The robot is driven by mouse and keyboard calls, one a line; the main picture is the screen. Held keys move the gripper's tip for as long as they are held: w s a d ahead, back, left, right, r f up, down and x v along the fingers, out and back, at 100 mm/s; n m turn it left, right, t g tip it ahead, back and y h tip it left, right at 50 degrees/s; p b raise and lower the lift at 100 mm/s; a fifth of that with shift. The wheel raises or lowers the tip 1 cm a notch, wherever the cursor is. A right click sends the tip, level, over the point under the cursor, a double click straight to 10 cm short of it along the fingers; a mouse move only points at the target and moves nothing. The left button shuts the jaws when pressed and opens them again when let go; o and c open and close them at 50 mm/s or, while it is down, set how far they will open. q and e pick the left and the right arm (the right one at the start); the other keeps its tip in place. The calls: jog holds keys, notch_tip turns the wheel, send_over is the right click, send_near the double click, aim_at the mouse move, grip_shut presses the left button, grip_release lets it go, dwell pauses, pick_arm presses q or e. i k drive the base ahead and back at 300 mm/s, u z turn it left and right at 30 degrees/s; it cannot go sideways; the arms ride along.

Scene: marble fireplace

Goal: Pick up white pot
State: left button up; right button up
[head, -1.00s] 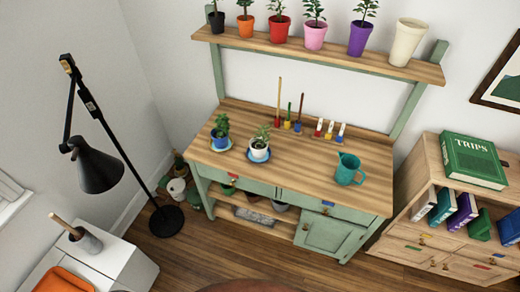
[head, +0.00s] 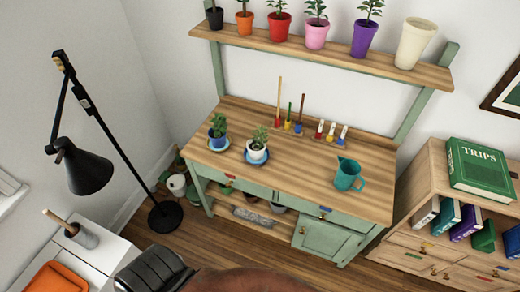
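A small white pot (head: 257,151) with a green plant stands upright on a blue saucer (head: 246,158) on the wooden top of the green potting bench (head: 300,172). A blue pot (head: 218,141) with a plant stands just left of it on another saucer. A larger, empty-looking cream-white pot (head: 415,44) stands at the right end of the shelf (head: 345,56) above. Neither of my grippers shows in the head view.
A teal jug (head: 349,175) stands on the bench's right half. A black lamp (head: 84,171) stands left, a bookcase (head: 418,211) right. A black padded thing (head: 153,270), perhaps a chair, and a brown rounded surface (head: 250,281) are at the bottom edge.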

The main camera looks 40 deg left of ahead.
aim_at(256, 146)
jog(key=u, duration=1.65)
